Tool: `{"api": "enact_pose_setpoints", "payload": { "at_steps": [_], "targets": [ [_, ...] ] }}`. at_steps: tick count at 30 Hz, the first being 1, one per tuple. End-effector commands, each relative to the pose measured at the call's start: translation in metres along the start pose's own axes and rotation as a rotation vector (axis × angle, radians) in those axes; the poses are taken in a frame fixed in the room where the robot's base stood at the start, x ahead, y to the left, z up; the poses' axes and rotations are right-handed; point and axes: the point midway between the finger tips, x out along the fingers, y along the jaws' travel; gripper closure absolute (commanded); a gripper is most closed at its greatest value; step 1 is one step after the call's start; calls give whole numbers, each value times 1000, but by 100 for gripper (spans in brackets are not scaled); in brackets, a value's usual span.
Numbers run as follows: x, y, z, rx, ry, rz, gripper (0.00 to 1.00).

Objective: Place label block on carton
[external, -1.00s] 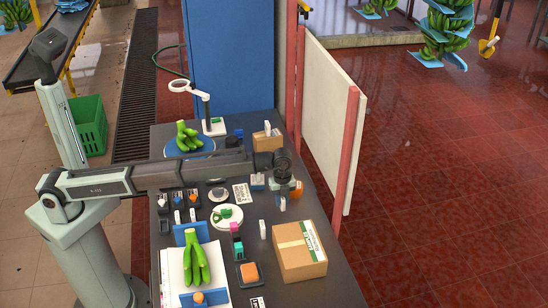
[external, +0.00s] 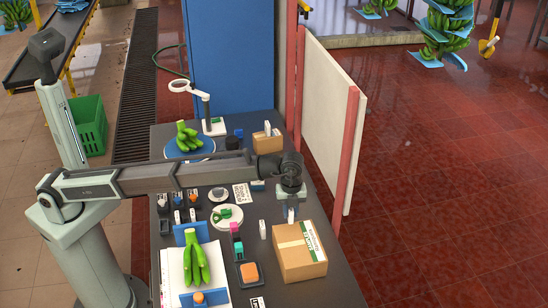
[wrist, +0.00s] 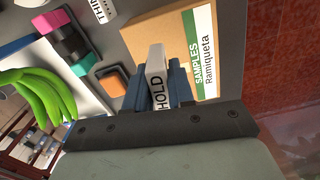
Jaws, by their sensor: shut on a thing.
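My gripper (external: 290,200) is shut on a white label block (wrist: 157,75) with "HOLD" printed on it. In the wrist view the block stands between the blue fingers (wrist: 155,92). In the external view the label block (external: 290,215) shows as a small white piece below the gripper. The carton (external: 302,264) is a closed brown box with a green and white "SAMPLES" label, at the table's right side. The gripper is just behind the carton in the external view. The carton (wrist: 145,35) also shows behind the block in the wrist view; any contact cannot be told.
Another white block (external: 262,229) stands left of the carton. An orange-topped block (external: 249,273), pink, teal and black blocks (external: 237,243), and green bananas (external: 196,262) are farther left. A smaller box (external: 267,143) stands at the back. A white panel (external: 330,130) borders the table's right.

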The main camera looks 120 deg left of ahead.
Motion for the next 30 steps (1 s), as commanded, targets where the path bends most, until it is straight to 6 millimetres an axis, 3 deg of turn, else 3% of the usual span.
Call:
{"api": "enact_pose_setpoints", "payload": {
  "at_steps": [1, 6, 8, 14, 20, 30],
  "targets": [
    [-10, -7, -20, 15, 0, -1, 100],
    [-36, -22, -57, 13, 0, -1, 100],
    [-42, -33, -58, -26, 0, 0, 100],
    [-40, -26, -55, -121, 0, 0, 100],
    [-24, -26, -55, -143, 0, 1, 100],
    [22, -26, -55, -142, 0, 1, 100]
  ]
}}
